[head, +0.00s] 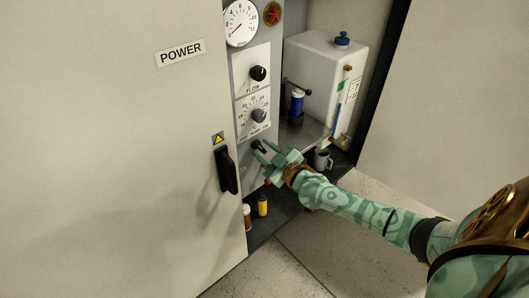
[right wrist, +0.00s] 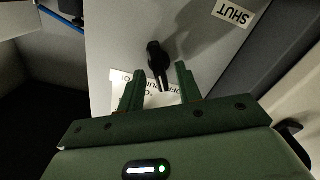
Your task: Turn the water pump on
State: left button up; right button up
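A black lever switch (right wrist: 158,62) sits on the grey control panel (right wrist: 110,45). A partly covered white label lies behind it in the right wrist view. The same switch (head: 260,147) shows low on the panel in the head view, partly hidden by my right gripper (head: 264,156). That green gripper is open, and in the right wrist view its two fingers (right wrist: 158,78) stand on either side of the lever's free end, with gaps visible. I cannot tell how deep the fingers reach around it. My left gripper is not in view.
Above the switch are a dial knob (head: 258,115), a FLOW knob (head: 258,73) and a gauge (head: 240,24). A white tank (head: 325,75) and grey mug (head: 323,160) stand to the right. A door with a black handle (head: 227,170) is left; a yellow bottle (head: 263,204) stands below.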

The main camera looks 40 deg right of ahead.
grip_shut()
